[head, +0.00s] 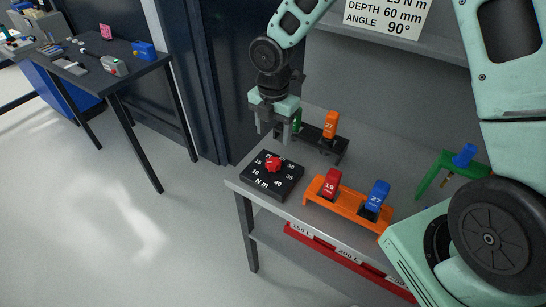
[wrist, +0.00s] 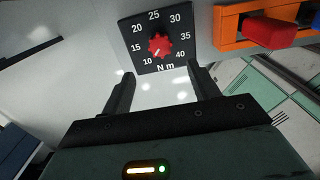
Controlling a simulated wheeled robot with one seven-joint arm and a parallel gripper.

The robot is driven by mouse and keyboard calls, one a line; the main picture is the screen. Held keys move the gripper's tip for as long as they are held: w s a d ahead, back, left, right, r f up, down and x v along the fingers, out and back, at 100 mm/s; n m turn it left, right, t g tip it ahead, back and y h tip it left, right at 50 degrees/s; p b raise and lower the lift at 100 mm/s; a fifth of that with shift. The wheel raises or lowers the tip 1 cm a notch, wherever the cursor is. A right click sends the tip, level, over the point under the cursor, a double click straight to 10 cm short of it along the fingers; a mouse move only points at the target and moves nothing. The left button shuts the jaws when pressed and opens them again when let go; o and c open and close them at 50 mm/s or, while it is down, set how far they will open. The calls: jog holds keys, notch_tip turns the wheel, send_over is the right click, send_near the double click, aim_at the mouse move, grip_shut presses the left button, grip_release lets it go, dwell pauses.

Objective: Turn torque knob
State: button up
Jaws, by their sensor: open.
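The torque knob (head: 273,164) is a red lobed knob on a black square dial plate (head: 286,186) marked in N m, near the left front corner of the grey table. The wrist view shows the knob (wrist: 160,46) on its dial plate (wrist: 183,64), with numbers from 10 to 40 around it. A white mark on the knob points to the lower left, near the 10. My gripper (head: 269,137) is above and behind the dial, fingers pointing down. In the wrist view my gripper (wrist: 161,82) is open and empty, its fingertips short of the knob.
An orange rack (head: 345,206) with a red 19 block (head: 331,184) and a blue 27 block (head: 377,196) stands right of the dial. An orange block (head: 330,125) stands in a black rack behind. A green stand (head: 437,168) is farther right.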

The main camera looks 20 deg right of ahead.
aim_at(273, 162)
notch_tip(273, 162, down, 11)
jog(key=shift+f+p, duration=0.1)
jog(key=shift+p, duration=0.45)
jog(key=shift+c, duration=0.2)
jog(key=c, duration=0.9)
